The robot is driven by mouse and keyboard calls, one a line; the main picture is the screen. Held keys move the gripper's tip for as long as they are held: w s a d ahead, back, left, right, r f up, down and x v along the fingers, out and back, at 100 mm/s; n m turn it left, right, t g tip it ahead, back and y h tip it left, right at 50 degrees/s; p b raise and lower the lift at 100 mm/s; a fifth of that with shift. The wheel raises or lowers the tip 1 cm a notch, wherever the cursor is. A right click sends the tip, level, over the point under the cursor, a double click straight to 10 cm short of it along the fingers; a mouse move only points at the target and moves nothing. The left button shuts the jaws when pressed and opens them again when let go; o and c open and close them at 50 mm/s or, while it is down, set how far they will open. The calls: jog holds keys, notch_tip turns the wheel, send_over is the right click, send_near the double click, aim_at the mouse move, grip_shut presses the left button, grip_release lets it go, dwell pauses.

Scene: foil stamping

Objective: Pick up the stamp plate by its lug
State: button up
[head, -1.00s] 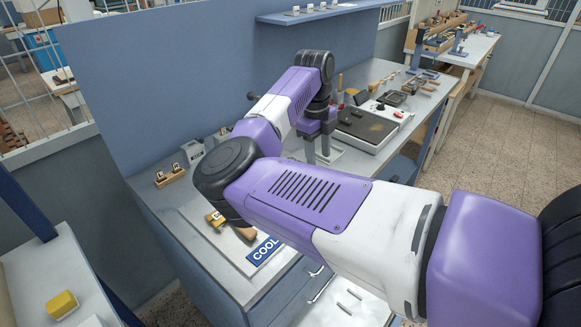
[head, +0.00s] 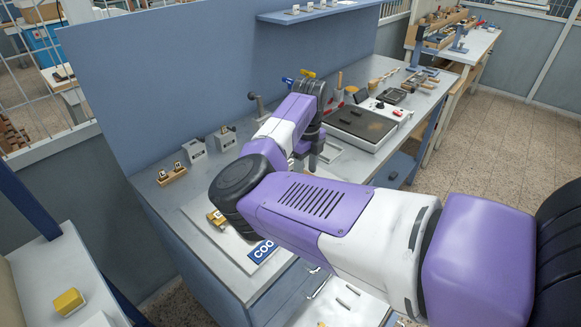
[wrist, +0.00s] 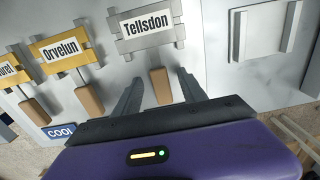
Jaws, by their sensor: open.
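In the head view my gripper (head: 312,160) is low over the bench, partly hidden by my arm, which hides the silver plate.
A blue "COOL" sign (head: 263,250) lies on the bench's near part, by a gold plate (head: 215,218). A dark-topped hot plate unit (head: 362,124) stands right of my gripper. Grey blocks (head: 195,151) and a wooden holder (head: 172,176) stand along the back left. A grey fixture (wrist: 262,36) shows at right.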

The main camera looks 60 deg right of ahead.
grip_shut()
jog(key=shift+r, duration=0.1)
dwell(1.2)
